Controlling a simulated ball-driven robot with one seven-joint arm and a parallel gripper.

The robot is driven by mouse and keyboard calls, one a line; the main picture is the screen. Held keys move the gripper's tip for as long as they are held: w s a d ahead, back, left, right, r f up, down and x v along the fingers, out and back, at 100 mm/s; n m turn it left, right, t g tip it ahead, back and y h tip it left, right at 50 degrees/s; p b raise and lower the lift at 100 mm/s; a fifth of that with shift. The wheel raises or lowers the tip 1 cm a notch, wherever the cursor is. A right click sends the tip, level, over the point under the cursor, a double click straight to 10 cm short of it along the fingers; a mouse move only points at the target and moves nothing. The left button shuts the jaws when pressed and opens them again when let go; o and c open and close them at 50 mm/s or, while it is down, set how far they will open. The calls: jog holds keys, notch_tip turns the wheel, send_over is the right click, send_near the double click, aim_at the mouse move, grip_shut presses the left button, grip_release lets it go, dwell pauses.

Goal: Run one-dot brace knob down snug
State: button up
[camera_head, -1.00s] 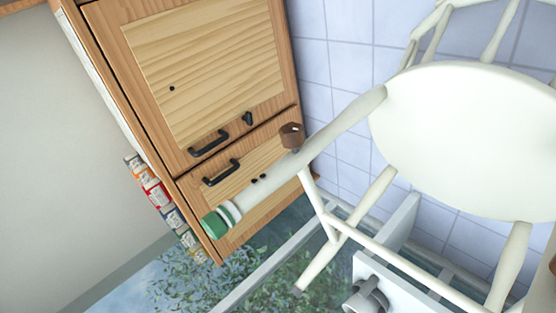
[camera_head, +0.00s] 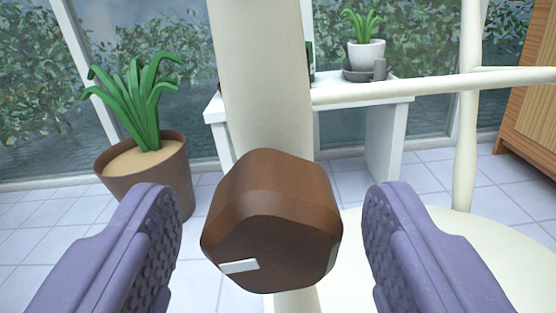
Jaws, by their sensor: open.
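A brown, many-sided wooden knob (camera_head: 270,215) sits in the middle of the view, in front of a cream chair post (camera_head: 265,80). A short white bar mark shows low on its near face. I see no dot on the knob or post, so I cannot tell which brace knob it is. My gripper (camera_head: 272,215) is open, one purple padded finger on each side of the knob. Gaps show between both fingers and the knob. The knob hides its own shaft and how close it sits to the post.
Cream chair rails (camera_head: 395,90) run off to the right, with the pale seat (camera_head: 430,250) below. A brown-potted plant (camera_head: 145,175) stands at the left. Behind is a white bench (camera_head: 385,135) with a small white-potted plant (camera_head: 366,55). A wooden cabinet (camera_head: 530,100) is at the far right.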

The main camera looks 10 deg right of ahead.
jog(key=shift+w+d, duration=0.2)
jog(key=shift+w, duration=0.45)
jog(key=shift+c, duration=0.5)
jog(key=c, duration=0.9)
jog(key=shift+c, duration=0.3)
jog(key=shift+m, duration=0.4)
